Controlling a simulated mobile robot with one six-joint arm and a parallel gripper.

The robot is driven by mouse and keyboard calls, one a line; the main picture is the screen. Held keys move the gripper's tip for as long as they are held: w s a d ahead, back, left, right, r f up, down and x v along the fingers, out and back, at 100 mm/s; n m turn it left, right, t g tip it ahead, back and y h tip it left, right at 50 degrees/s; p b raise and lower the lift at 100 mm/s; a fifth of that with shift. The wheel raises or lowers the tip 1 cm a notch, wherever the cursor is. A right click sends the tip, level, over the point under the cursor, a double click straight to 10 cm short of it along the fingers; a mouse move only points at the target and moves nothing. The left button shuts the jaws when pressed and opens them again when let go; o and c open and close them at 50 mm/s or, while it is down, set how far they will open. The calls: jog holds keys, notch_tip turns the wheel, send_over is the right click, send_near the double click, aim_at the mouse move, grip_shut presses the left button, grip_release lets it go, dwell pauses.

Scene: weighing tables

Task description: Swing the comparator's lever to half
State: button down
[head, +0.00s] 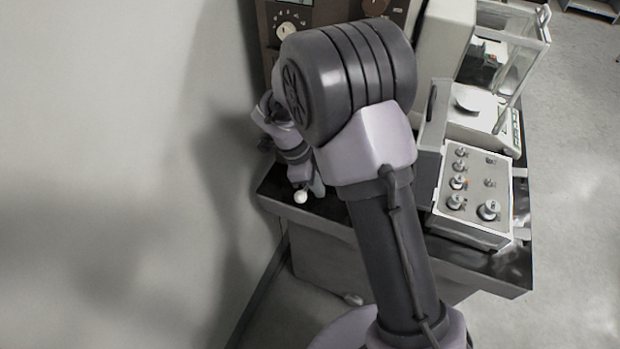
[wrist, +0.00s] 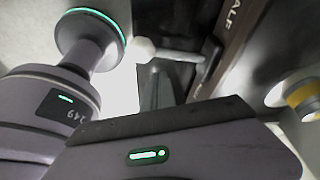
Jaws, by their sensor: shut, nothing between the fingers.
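The rod runs to a dark panel (wrist: 238,35) lettered with "HALF", partly cut off. In the head view the white knob (head: 301,196) hangs by the table's left corner. My gripper (wrist: 155,72) is shut and empty, its fingertips close by the knob and rod; whether they touch I cannot tell. In the head view my arm hides most of the lever and its panel.
A brown panel with dials (head: 287,29) stands behind my arm. A grey box with knobs (head: 476,190) and a glass-sided balance (head: 497,103) occupy the table's right side. The dark table top (head: 512,262) shows at the front right. A bare wall is at left.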

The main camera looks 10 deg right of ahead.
aim_at(305, 191)
jog(key=a, duration=0.2)
jog(key=w+a, duration=0.1)
jog(key=a, duration=0.1)
jog(key=shift+w+b, duration=0.1)
jog(key=shift+b, duration=0.2)
jog(key=w+m, duration=0.1)
jog(key=a+m, duration=0.1)
jog(key=m, duration=0.1)
jog(key=shift+w+a+f+g, duration=0.1)
jog(key=shift+w+a+g, duration=0.05)
jog(key=shift+w+g, duration=0.25)
jog(key=shift+s, duration=0.1)
